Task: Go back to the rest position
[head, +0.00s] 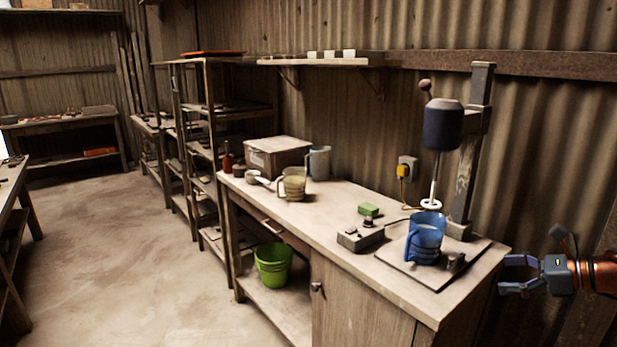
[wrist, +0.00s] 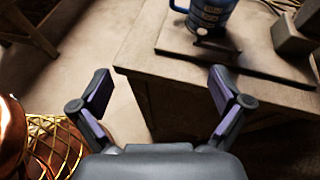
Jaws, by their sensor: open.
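My gripper (head: 518,275) is at the right edge of the head view, beyond the right end of the workbench (head: 335,213). Its jaws are open and point left, with nothing between them. In the wrist view my gripper (wrist: 163,95) is open and empty, with the bench corner and floor beyond its fingers. A blue jug (head: 426,236) stands upright on the base plate of the mixer stand, below the dark mixer head (head: 443,125) and its white stirrer (head: 431,204). The blue jug also shows at the top of the wrist view (wrist: 209,12).
A control box (head: 360,237), a green block (head: 369,210), a glass jug (head: 294,185), a grey pitcher (head: 319,163) and a lidded box (head: 278,154) stand on the bench. A green bucket (head: 273,264) is on the lower shelf. The floor (head: 110,250) at left is clear.

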